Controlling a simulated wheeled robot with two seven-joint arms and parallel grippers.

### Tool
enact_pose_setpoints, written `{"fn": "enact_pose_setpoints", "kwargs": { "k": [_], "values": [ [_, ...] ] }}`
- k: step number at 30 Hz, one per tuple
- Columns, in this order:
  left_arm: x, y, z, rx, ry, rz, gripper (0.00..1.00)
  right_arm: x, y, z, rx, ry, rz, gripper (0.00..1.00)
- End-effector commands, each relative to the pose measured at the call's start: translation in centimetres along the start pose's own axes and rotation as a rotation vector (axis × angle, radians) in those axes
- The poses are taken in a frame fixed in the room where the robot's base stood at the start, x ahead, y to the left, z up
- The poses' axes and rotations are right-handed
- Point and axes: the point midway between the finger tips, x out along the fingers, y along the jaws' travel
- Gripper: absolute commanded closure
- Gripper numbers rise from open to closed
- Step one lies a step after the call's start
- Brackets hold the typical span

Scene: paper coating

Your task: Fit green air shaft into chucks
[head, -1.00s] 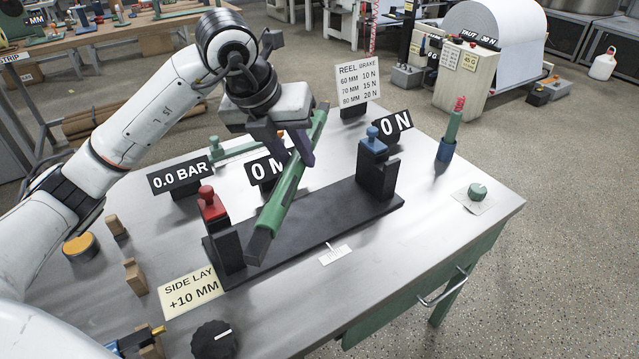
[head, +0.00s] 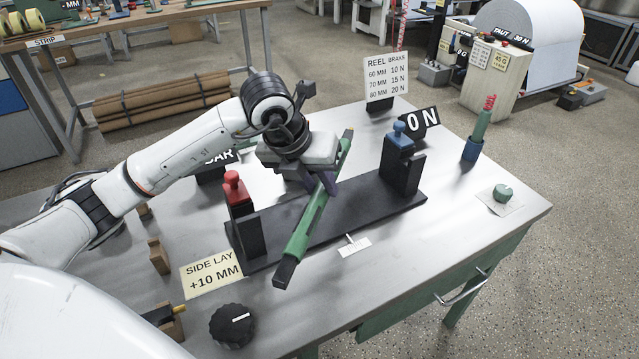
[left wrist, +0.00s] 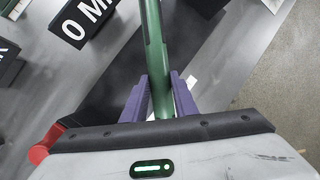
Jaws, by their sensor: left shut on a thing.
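In the left wrist view the shaft (left wrist: 154,40) runs between the purple fingers (left wrist: 160,98). The stand's base (head: 375,207) carries two black chucks, one with a red top (head: 234,188) on the left and one with a blue top (head: 399,137) on the right. The shaft's near end hangs in front of the base, apart from both chucks. My right gripper is not in view.
A side lay card (head: 212,275) and a black knob (head: 232,325) are at the front left.

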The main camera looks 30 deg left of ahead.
Motion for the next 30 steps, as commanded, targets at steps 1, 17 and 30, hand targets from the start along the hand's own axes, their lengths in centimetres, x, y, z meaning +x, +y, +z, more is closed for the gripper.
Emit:
{"fn": "enact_pose_setpoints", "kwargs": {
  "k": [1, 17, 30],
  "values": [
    [-0.1, -0.1, 0.1, 0.000, -0.006, -0.003, 1.00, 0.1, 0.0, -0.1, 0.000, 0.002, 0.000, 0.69],
    [1.1, 0.2, -0.5, 0.000, 0.001, 0.000, 0.71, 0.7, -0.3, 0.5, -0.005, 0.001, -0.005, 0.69],
    [0.8, 0.2, -0.3, 0.000, 0.001, 0.000, 0.55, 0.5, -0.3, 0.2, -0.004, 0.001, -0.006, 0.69]
  ]
}}
